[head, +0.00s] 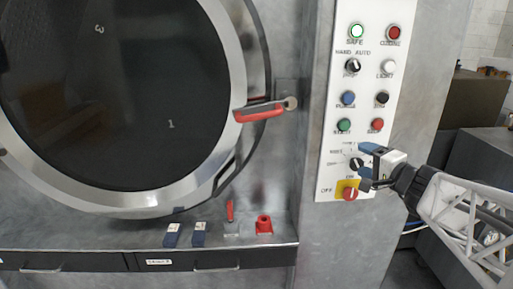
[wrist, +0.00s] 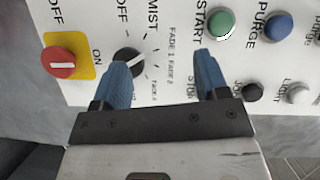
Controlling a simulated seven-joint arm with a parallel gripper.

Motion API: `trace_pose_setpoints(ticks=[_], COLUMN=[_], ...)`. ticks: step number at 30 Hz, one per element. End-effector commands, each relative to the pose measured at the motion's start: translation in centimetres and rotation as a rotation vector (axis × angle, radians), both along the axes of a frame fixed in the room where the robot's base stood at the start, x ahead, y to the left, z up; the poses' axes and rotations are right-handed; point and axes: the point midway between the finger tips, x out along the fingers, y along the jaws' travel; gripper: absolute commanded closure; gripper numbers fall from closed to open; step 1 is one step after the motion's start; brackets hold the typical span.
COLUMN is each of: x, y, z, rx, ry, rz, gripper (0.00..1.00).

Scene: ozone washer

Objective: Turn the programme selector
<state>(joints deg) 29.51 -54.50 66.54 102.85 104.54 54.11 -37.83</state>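The programme selector is a black rotary knob with a white pointer mark, low on the white control panel. In the head view the selector (head: 356,163) shows just left of my gripper (head: 366,167). In the wrist view the selector (wrist: 128,60) lies at the left finger, which covers part of it. My gripper (wrist: 163,66) is open, with blue fingertips spread and nothing between them but panel and printed labels. The selector is not centred between the fingers. I cannot tell whether the left finger touches it.
The red on/off switch on its yellow plate (head: 347,190) sits just below the selector. The green start button (wrist: 221,23) and blue purge button (wrist: 278,26) are close by, with a black knob (wrist: 252,92). The washer's round door (head: 115,95) with a red handle (head: 262,112) stands left.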

Motion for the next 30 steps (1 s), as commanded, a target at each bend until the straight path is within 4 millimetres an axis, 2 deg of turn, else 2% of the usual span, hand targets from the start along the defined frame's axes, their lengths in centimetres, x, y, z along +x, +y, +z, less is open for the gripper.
trace_pose_setpoints(ticks=[18, 24, 30], x=[-8.3, -10.1, -10.7], y=[2.1, 2.6, 2.8], z=[0.5, 0.6, 0.6], rx=[0.0, 0.001, 0.001], ry=[0.003, 0.004, 0.005], rz=[-0.003, -0.003, -0.002], gripper=[0.32, 0.32, 0.32])
